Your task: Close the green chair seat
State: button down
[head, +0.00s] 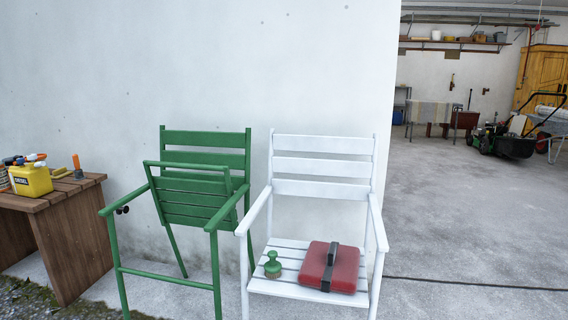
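The green chair (205,139) stands against the white wall, left of a white chair. Its slatted green seat (192,200) is folded up, tilted steeply in front of the backrest. The space inside the seat frame is open, and wall and ground show through it. The front bar (165,278) joins the front legs low down. My gripper is not in view.
The white chair (324,162) close on the right holds a red case (345,272) and a green brush (272,266). A wooden table (62,190) with a yellow canister (30,180) stands left. The concrete floor (460,220) right is largely clear; a mower (505,140) stands farther back.

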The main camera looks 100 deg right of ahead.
aim_at(226, 187)
jog(key=z, duration=2.95)
jog(key=i, duration=0.3)
